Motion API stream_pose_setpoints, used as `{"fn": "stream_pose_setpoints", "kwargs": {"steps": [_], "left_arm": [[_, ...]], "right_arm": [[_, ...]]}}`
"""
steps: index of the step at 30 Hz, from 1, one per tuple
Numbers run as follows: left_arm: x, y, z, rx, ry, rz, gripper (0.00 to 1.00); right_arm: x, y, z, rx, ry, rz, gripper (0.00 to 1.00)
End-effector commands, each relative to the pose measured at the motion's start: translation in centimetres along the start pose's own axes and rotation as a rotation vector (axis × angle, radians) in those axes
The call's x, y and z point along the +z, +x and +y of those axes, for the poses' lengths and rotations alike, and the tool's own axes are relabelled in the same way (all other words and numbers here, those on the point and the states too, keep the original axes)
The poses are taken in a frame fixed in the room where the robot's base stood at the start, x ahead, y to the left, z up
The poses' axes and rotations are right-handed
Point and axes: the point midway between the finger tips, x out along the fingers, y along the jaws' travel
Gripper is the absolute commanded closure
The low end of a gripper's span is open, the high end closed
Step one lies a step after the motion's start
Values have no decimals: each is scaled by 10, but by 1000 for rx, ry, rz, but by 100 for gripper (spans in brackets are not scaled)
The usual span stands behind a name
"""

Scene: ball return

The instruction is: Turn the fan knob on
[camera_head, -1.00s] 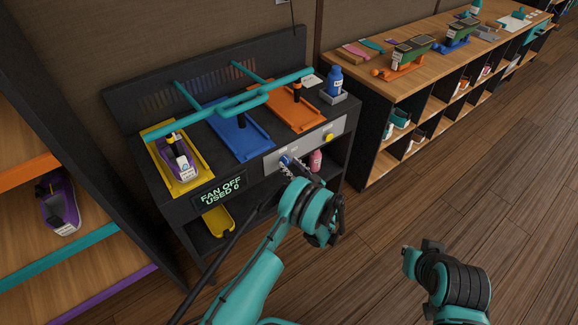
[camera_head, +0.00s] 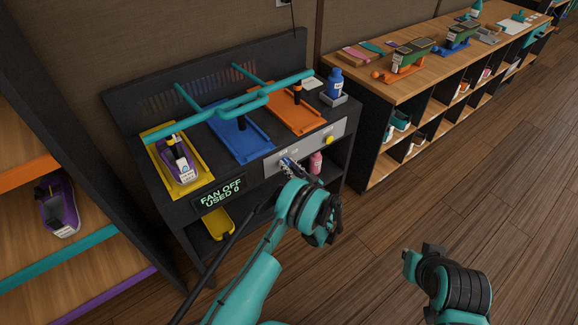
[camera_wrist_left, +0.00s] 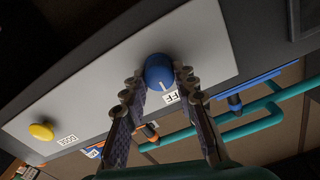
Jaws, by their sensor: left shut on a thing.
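The fan knob (camera_wrist_left: 158,72) is a round blue knob with a white line, on the grey control panel (camera_head: 312,148). An "OFF" label (camera_wrist_left: 171,97) sits beside it in the left wrist view. My left gripper (camera_wrist_left: 156,80) is shut on the knob, one finger on each side. In the head view my left gripper (camera_head: 290,166) reaches the panel and mostly covers the knob. The display (camera_head: 221,192) reads "FAN OFF" and "USED 0". My right gripper (camera_head: 424,256) hangs above the floor, away from the stand; its jaw opening is unclear.
A yellow button (camera_head: 329,139) sits on the same panel. Teal rails (camera_head: 232,107) cross above yellow, blue and orange trays. A cubby shelf (camera_head: 372,105) stands at the right. Floor at the lower right is clear.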

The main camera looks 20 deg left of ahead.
Motion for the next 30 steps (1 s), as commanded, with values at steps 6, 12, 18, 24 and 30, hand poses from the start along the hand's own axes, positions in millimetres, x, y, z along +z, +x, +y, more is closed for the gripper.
{"fn": "stream_pose_setpoints", "kwargs": {"steps": [6,12,18,24,30], "left_arm": [[0,0,1,0,111,0,100],[0,0,1,0,282,0,100],[1,0,2,0,473,0,100],[1,0,3,0,663,0,100],[2,0,3,0,846,0,100]], "right_arm": [[0,0,0,0,0,0,100],[0,0,0,0,0,0,100],[0,0,0,0,0,0,100],[0,0,0,0,0,0,100],[0,0,0,0,0,0,100]]}}
